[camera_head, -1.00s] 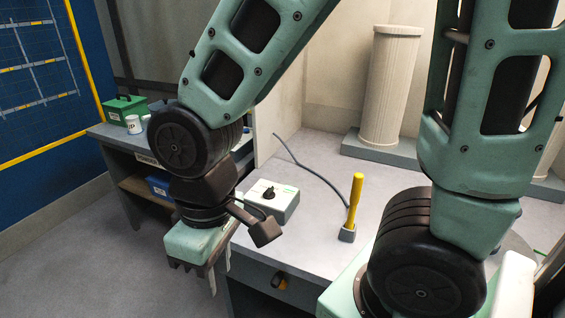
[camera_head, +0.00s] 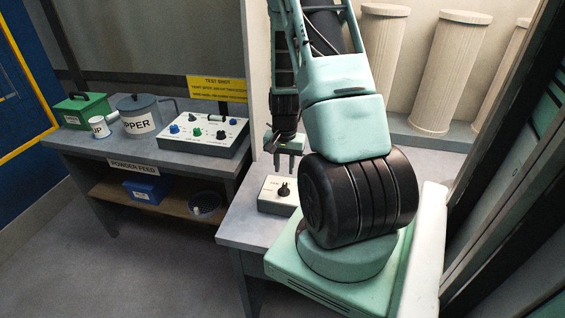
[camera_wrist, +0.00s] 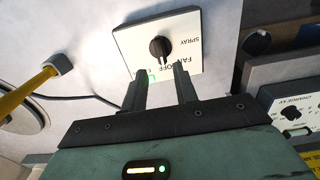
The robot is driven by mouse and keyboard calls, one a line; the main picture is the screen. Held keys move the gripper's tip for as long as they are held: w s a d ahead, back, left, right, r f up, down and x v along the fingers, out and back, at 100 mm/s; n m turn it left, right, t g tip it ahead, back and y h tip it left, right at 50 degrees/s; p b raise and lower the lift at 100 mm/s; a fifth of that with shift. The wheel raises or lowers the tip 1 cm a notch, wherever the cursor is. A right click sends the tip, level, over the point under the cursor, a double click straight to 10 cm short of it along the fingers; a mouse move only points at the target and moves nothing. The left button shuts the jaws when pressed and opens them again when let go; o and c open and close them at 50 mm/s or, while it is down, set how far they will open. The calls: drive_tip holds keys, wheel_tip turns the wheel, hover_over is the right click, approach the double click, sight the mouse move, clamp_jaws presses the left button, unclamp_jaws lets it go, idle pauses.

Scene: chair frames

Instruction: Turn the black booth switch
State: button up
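The black booth switch (camera_head: 284,190) is a pointer knob on a white box (camera_head: 268,199) on the grey bench. In the wrist view the black knob (camera_wrist: 160,48) stands on the white face (camera_wrist: 186,22), marked FAN, OFF and SPRAY; a small green light glows near OFF. My gripper (camera_head: 288,152) hangs just above the box in the head view. In the wrist view my gripper (camera_wrist: 158,76) has its two dark fingers apart with nothing between them. The knob lies ahead of the gap, apart from the fingertips. My arm hides the right of the box.
A control panel (camera_head: 203,145) with several knobs sits on the left bench, beside a pot (camera_head: 141,128), a white mug (camera_head: 99,127) and a green box (camera_head: 83,108). A yellow-handled tool (camera_wrist: 27,92) lies left in the wrist view. Pale ribbed columns (camera_head: 444,75) stand behind.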

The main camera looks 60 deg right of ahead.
sight(284, 186)
wheel_tip(284, 186, down, 8)
drive_tip(key=b, duration=0.6)
drive_tip(key=shift+r, duration=0.1)
drive_tip(key=c, duration=0.6)
drive_tip(key=n, duration=0.5)
drive_tip(key=shift+r, duration=0.1)
drive_tip(key=n, duration=0.4)
drive_tip(key=o, duration=0.8)
